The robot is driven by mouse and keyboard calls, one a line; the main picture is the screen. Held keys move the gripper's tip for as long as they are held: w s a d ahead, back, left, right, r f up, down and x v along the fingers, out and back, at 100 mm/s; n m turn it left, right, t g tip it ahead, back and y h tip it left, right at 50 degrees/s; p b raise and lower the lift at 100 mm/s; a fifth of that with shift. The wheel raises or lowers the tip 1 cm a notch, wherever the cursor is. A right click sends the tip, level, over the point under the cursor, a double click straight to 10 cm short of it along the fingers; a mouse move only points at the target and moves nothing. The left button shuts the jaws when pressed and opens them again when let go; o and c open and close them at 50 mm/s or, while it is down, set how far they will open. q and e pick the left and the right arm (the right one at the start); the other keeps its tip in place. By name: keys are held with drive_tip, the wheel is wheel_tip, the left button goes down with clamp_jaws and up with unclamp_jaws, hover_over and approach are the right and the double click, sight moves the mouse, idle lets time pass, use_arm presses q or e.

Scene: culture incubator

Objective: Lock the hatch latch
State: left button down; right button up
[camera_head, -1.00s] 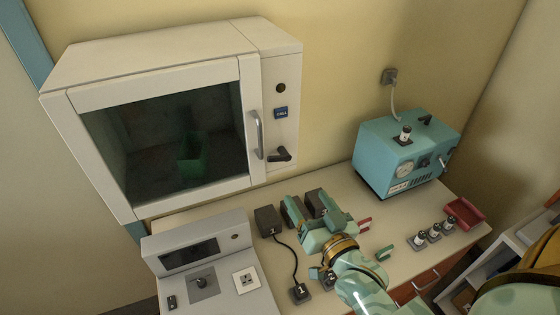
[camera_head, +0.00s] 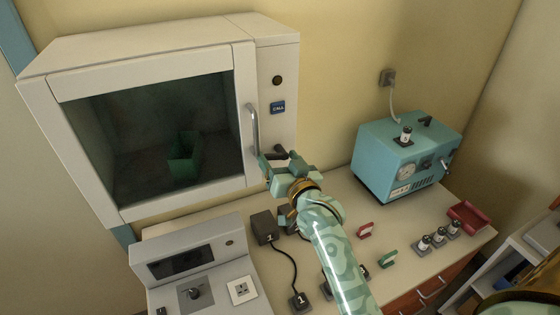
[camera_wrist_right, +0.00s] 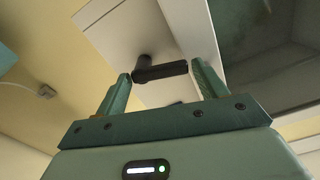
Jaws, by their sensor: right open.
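The white incubator's glass-fronted hatch (camera_head: 75,85) looks shut, with a grey vertical handle (camera_head: 252,130) at its right edge. The black latch lever (camera_head: 281,149) sits on the panel right of that handle, below a blue label. My right gripper (camera_head: 279,164) is just below and in front of the latch, with its jaws open. In the right wrist view, the latch lever (camera_wrist_right: 160,72) lies crosswise between the two spread fingertips; I cannot tell whether they touch it. In the head view, the gripper partly hides the latch. My left gripper is not in view.
A teal device (camera_head: 395,165) stands at the right of the bench, with several vials and a red tray (camera_head: 468,214) in front. A grey console (camera_head: 200,262) stands below the incubator. Black blocks with a cable (camera_head: 293,265) lie under my right arm.

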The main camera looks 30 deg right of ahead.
drive_tip(key=c, duration=0.7)
drive_tip(key=shift+a+n+p, duration=0.1)
drive_tip(key=shift+n+p, duration=0.85)
drive_tip(key=shift+n, duration=0.15)
drive_tip(key=shift+f+n, duration=0.15)
drive_tip(key=shift+n, duration=0.25)
drive_tip(key=shift+f, duration=0.1)
drive_tip(key=o, duration=0.7)
